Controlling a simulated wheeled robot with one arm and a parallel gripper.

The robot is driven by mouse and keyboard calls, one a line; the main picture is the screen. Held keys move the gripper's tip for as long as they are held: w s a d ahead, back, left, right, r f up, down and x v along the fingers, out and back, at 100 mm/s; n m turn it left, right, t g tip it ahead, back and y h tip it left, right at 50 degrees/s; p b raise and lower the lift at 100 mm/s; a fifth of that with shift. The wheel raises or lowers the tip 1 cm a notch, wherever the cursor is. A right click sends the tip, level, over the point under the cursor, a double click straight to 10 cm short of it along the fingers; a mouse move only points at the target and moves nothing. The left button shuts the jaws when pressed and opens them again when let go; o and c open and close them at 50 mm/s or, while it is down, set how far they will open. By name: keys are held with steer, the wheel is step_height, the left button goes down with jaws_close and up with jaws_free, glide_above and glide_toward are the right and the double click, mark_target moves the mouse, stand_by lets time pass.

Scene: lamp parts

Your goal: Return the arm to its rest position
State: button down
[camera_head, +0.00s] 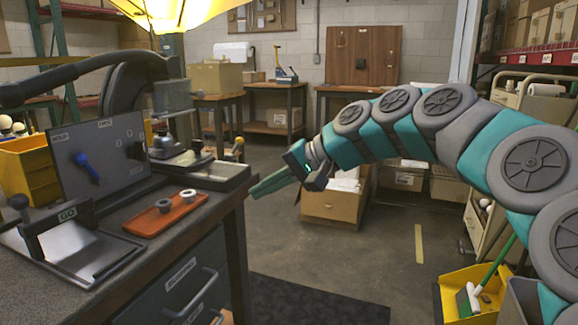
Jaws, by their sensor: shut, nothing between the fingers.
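My teal and grey arm (450,135) reaches in from the right side of the head view. It bends over and down toward the middle. My gripper (256,191) is at its end, just past the right edge of the workbench (225,205). Its teal fingers point left, toward the bench, and are shut with nothing seen between them. Whether the fingertips touch the bench edge cannot be told.
On the bench are an orange tray (168,218) with small ring-shaped parts, a grey panel (100,155) with a blue lever, and a GO fixture (68,240). Cardboard boxes (333,205) stand on the floor behind my gripper. A yellow bin (475,292) is at lower right. Open floor lies between.

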steer(key=s+d+f+g+h, duration=0.1)
steer(key=s+d+f+h, duration=0.2)
steer(key=s+d+f, duration=0.4)
steer(key=s+d+f+n+g+h, duration=0.1)
steer(key=s+d+f+h, duration=0.3)
steer(key=s, duration=1.2)
steer(key=s+d+f+g+h, duration=0.2)
steer(key=s+d+f, duration=0.8)
steer(key=f, duration=0.5)
steer(key=shift+s+f+n+g+h, duration=0.35)
steer(key=shift+s+n+g+h, duration=0.05)
steer(key=shift+s+h, duration=0.4)
